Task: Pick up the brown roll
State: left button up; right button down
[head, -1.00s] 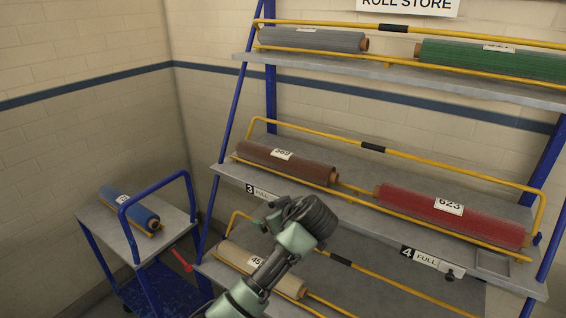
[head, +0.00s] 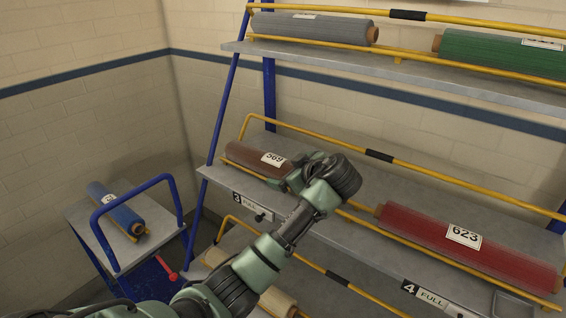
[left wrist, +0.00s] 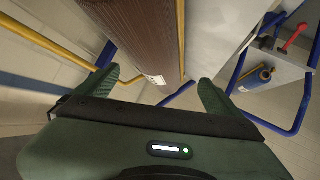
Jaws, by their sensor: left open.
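My left gripper (head: 300,172) is at that right part of the roll, over the shelf. In the left wrist view the brown roll (left wrist: 140,35) runs down toward the open, empty-looking left gripper (left wrist: 158,88), with a finger on either side of its line. I cannot tell whether the fingers touch it. My right gripper is not in view.
A red roll (head: 465,240) labelled 623 lies to the right on the same shelf. Yellow rails (head: 440,180) run along the shelves. Grey (head: 310,28) and green (head: 500,52) rolls lie above, a beige roll (head: 277,300) below. A blue roll (head: 115,208) lies on a cart at left.

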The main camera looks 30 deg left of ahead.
aim_at(281, 166)
pick_arm(q)
jog(key=shift+w+a+f, duration=0.1)
jog(key=shift+w+a, duration=0.1)
jog(key=shift+w, duration=0.05)
jog(key=a, duration=0.1)
jog(key=w+a+p, duration=0.1)
jog(key=a+p, duration=0.1)
jog(key=shift+w+a+f, duration=0.1)
jog(key=shift+w+f, duration=0.05)
jog(key=shift+f, duration=0.25)
jog(key=p+x, duration=0.1)
jog(key=x, duration=0.1)
jog(key=shift+w+a+f, duration=0.15)
jog(key=shift+w+f, duration=0.1)
jog(key=shift+f, duration=0.05)
jog(key=shift+w+a+f, duration=0.25)
jog(key=shift+a+f, duration=0.1)
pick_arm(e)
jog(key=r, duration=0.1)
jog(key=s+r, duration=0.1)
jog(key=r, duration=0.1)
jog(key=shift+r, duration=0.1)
pick_arm(q)
jog(key=shift+d, duration=0.1)
jog(key=c, duration=2)
jog(key=shift+r, duration=0.15)
grip_shut()
